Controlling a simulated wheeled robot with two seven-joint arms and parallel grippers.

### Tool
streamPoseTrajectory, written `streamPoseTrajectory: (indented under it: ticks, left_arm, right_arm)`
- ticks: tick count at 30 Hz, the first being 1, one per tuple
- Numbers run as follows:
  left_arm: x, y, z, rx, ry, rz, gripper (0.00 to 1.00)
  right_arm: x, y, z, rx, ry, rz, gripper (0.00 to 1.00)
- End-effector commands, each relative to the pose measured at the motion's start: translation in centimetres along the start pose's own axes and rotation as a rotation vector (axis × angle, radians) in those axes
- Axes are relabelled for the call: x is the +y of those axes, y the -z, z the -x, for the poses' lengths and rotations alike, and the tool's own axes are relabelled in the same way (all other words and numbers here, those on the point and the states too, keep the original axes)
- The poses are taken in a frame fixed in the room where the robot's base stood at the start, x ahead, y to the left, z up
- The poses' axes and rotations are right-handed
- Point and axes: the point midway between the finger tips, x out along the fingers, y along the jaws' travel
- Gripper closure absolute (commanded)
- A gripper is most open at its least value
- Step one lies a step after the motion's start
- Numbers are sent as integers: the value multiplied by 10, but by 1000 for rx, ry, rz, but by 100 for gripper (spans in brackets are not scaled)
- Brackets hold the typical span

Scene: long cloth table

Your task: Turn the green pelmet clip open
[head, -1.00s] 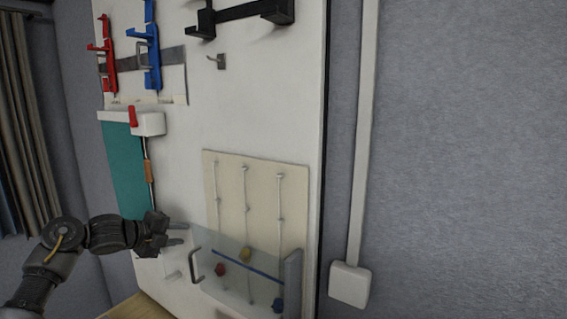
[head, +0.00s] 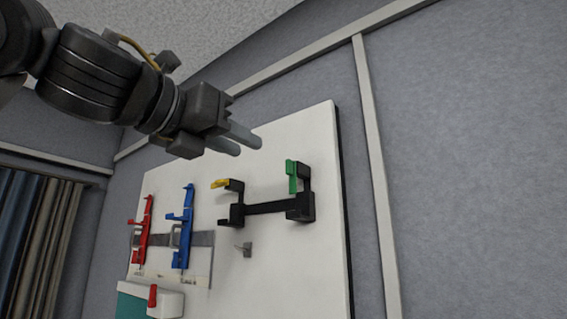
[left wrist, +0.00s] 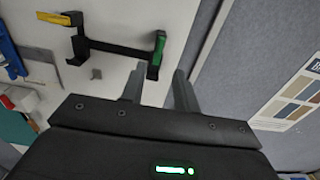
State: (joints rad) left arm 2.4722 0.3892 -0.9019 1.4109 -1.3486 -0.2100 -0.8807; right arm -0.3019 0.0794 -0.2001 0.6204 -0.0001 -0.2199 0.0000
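The green clip (head: 292,176) is at the right end of a black bracket (head: 265,208) high on the white board. It stands upright along that end's arm. A yellow clip (head: 220,183) at the bracket's left end points sideways to the left. My left gripper (head: 250,147) is above and left of the green clip in the head view, with its two grey fingers apart and nothing between them. In the left wrist view the green clip (left wrist: 158,50) shows beyond the gap between the fingertips (left wrist: 160,70), without visible contact. My right gripper is out of view.
Red (head: 145,232) and blue (head: 182,228) holders hang on the board at the left, with a small grey hook (head: 244,249) below the bracket. A white wall strip (head: 374,170) runs beside the board. The board's lower right is clear in the head view.

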Motion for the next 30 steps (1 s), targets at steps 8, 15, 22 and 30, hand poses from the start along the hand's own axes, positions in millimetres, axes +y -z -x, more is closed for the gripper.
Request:
streamPoseTrajectory:
  ticks: [8,15,22,30]
  left_arm:
    - [-3,-4,-9,-2,1,-7,69]
    - [-3,-7,-52,1,2,-5,69]
    - [-3,-6,-89,0,2,-4,69]
    - [-3,-3,-106,-3,2,-6,69]
  right_arm:
    - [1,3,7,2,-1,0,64]
    - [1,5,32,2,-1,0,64]
    - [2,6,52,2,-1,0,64]
    - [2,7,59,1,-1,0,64]
